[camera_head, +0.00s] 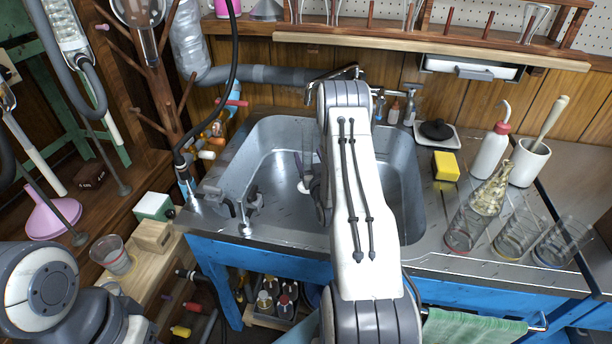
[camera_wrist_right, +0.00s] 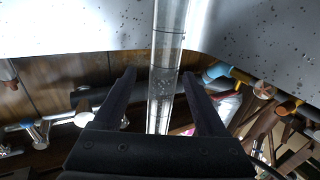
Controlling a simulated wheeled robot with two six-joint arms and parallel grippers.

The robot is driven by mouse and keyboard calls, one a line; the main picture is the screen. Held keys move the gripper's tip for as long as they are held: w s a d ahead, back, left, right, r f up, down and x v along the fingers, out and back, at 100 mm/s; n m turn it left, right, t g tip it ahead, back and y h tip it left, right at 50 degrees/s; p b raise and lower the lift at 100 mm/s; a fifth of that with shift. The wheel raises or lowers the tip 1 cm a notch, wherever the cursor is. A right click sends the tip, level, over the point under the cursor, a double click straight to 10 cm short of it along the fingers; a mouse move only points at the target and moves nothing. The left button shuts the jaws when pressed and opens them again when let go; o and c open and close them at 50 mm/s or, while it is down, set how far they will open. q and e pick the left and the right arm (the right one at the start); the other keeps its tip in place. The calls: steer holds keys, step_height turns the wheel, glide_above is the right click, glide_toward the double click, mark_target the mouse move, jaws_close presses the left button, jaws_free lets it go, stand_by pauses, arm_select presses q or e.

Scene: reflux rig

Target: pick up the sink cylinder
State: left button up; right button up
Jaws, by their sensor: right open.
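The sink cylinder (camera_head: 307,143) is a clear, slim glass tube standing in the steel sink, with a pale base on the sink floor. My right arm reaches down over the sink and partly covers it. In the right wrist view the cylinder (camera_wrist_right: 165,75) runs between the two dark fingers of my right gripper (camera_wrist_right: 158,74). The gripper is open, with a gap beside the glass; whether a finger touches it I cannot tell. My left gripper is not in view.
The sink's (camera_head: 268,135) walls and faucet (camera_head: 345,73) surround my right arm. Clamp-like fittings (camera_head: 250,205) sit on its front left rim. A yellow sponge (camera_head: 446,166), wash bottle (camera_head: 491,152) and several glass vessels (camera_head: 510,235) stand on the right counter.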

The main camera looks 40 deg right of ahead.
steer(key=shift+x, duration=1.85)
steer(key=shift+a+f, duration=0.15)
jaws_close()
